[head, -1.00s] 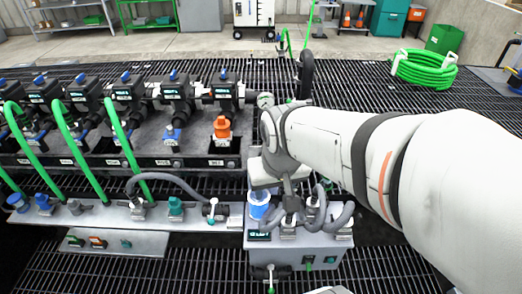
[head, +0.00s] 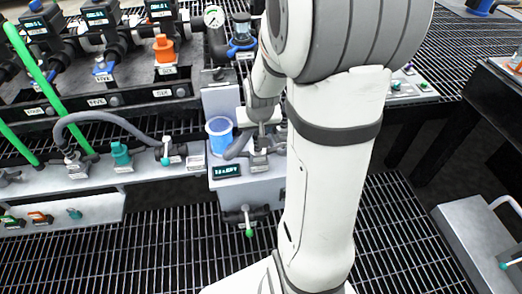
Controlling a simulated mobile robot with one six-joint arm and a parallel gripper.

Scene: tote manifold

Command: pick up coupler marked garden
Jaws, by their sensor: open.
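My gripper (head: 262,128) points down over the grey box (head: 235,185) at the centre. Its fingertips are small and partly mixed with the grey fittings there, so I cannot tell whether they touch anything. A grey curved coupler (head: 238,147) sits on the box beside the gripper. A teal coupler (head: 121,155) stands upright on the grey shelf to the left. A grey coupler with a hose (head: 75,162) stands further left on that shelf. The labels at the couplers are too small to read, so I cannot tell which is marked garden. My arm hides the box's right part.
A clear blue cup (head: 220,135) stands on the box, left of my gripper. A valve with a green tip (head: 247,220) sticks out of its front. The manifold with an orange fitting (head: 164,48) is behind left. A grey bench (head: 475,240) stands right. Open grating lies in front.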

